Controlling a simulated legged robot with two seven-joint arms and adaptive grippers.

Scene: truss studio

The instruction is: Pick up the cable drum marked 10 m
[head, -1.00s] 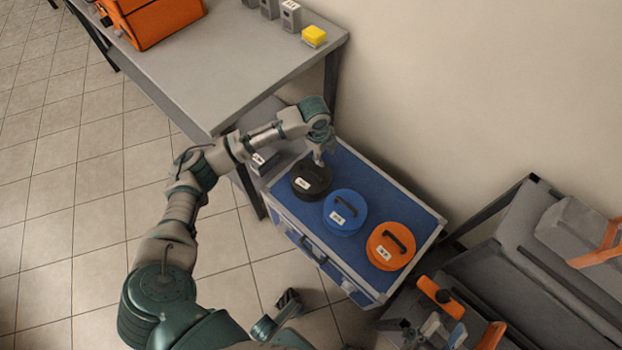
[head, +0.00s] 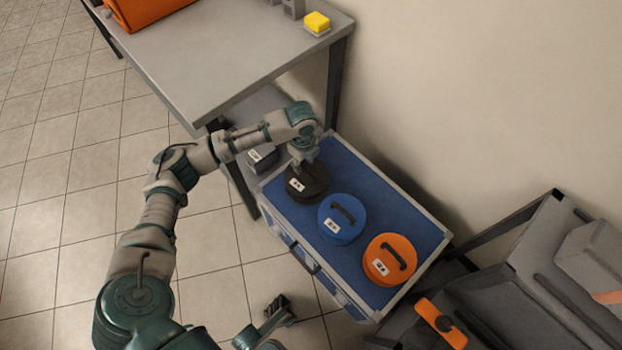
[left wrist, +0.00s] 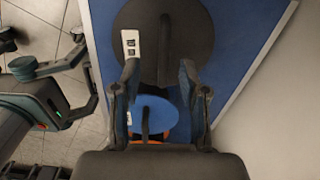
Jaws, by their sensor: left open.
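Three round cable drums with top handles stand in a row on a blue case top. The black drum (head: 308,187) is at the far end, the blue drum (head: 341,219) in the middle, the orange drum (head: 389,260) nearest. Each has a white label too small to read. My left gripper (head: 301,162) is open over the black drum and hides part of it. In the left wrist view, the open fingers (left wrist: 162,88) point towards the black drum (left wrist: 195,40) and its handle, with the blue drum (left wrist: 150,112) between them. My right gripper (head: 280,309) is low beside the case.
The blue case (head: 412,215) has a pale metal rim. A grey table (head: 220,60) with an orange box (head: 145,10) and a yellow block (head: 317,22) stands behind it. A dark rack (head: 520,270) stands at the right. Tiled floor (head: 60,200) is clear at the left.

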